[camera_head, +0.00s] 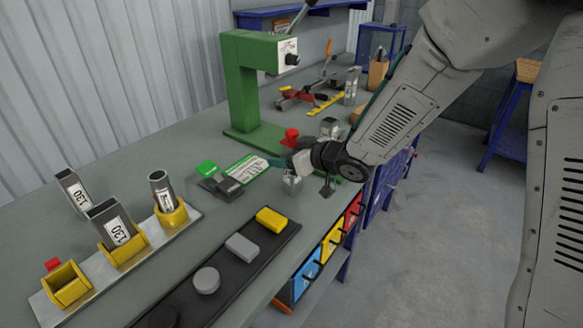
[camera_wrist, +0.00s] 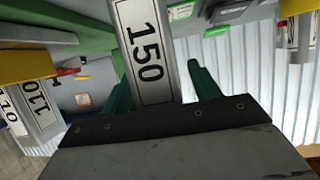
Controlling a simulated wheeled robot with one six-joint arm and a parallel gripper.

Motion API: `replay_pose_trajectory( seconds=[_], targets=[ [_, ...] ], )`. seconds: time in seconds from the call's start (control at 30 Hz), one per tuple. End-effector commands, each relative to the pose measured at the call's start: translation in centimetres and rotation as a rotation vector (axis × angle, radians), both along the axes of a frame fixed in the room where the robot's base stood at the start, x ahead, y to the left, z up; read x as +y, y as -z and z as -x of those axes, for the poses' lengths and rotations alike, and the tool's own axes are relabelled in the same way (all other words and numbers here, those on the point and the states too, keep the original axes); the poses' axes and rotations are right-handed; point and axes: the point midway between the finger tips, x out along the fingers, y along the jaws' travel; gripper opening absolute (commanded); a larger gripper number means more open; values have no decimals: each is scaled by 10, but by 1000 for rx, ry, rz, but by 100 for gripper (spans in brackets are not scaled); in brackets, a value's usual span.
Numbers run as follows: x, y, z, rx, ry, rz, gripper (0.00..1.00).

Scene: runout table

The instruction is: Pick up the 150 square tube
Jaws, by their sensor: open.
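The 150 square tube (camera_wrist: 148,60) is a silver tube with a white label reading 150, large in the wrist view. It stands between the two green fingers of my gripper (camera_wrist: 153,60), which are open, with a visible gap to the right finger. In the head view my gripper (camera_head: 287,164) is over the table beside the green press, and a short silver part, likely this tube (camera_head: 292,186), shows under it. My wrist hides much of the tube there.
A green press (camera_head: 243,85) stands behind my gripper. A black tray (camera_head: 222,281) holds several blocks.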

Motion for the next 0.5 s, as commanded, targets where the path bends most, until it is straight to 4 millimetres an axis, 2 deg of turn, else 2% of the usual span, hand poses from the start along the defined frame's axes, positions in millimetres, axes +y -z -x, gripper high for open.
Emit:
replay_pose_trajectory(
  seconds=[0.23,0.4,0.43,0.5],
  targets=[
    [1,1,-1,0,1,0,62],
    [1,1,-1,0,1,1,15],
    [1,1,-1,0,1,1,9],
    [1,0,-1,0,1,0,9]
  ],
)
